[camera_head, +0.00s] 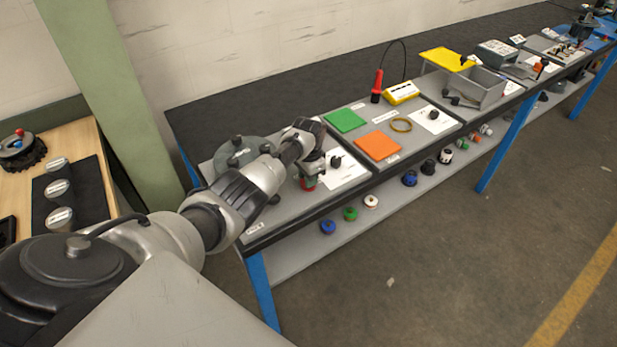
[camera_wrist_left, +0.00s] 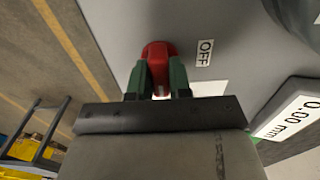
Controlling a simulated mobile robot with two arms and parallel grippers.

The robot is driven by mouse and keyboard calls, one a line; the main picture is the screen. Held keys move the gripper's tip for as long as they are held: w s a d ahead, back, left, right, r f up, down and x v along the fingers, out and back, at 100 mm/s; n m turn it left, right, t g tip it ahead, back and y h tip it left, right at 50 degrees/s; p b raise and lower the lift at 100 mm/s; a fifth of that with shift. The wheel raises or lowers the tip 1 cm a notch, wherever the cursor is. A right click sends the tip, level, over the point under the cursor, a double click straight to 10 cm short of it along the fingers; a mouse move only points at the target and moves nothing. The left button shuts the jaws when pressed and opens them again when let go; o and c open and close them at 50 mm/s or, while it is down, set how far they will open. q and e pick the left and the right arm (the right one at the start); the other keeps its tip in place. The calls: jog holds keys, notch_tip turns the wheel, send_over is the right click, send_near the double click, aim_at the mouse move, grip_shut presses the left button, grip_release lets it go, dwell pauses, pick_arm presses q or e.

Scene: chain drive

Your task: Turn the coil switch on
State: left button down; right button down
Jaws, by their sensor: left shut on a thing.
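The coil switch is a red knob (camera_wrist_left: 159,50) on a grey panel in the left wrist view, with an "OFF" label (camera_wrist_left: 205,53) beside it. My left gripper (camera_wrist_left: 159,78) has its green fingers on both sides of the knob and is shut on it. In the head view my left gripper (camera_head: 308,182) is low over the near-left panel of the bench, with a little red showing at its tips. The wrist and fingers hide most of the switch there. My right gripper is not in view.
A round grey device (camera_head: 238,150) stands left of my wrist. A white plate with a black knob (camera_head: 336,161) is close on the right. Green (camera_head: 345,120) and orange (camera_head: 378,145) squares lie further right. A "0.00 mm" display (camera_wrist_left: 290,122) shows in the wrist view.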

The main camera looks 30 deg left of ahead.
pick_arm(q)
jog(key=c, duration=1)
grip_release()
jog(key=shift+c, duration=0.2)
jog(key=shift+r, duration=0.1)
jog(key=shift+r, duration=0.3)
notch_tip(320, 180, up, 10)
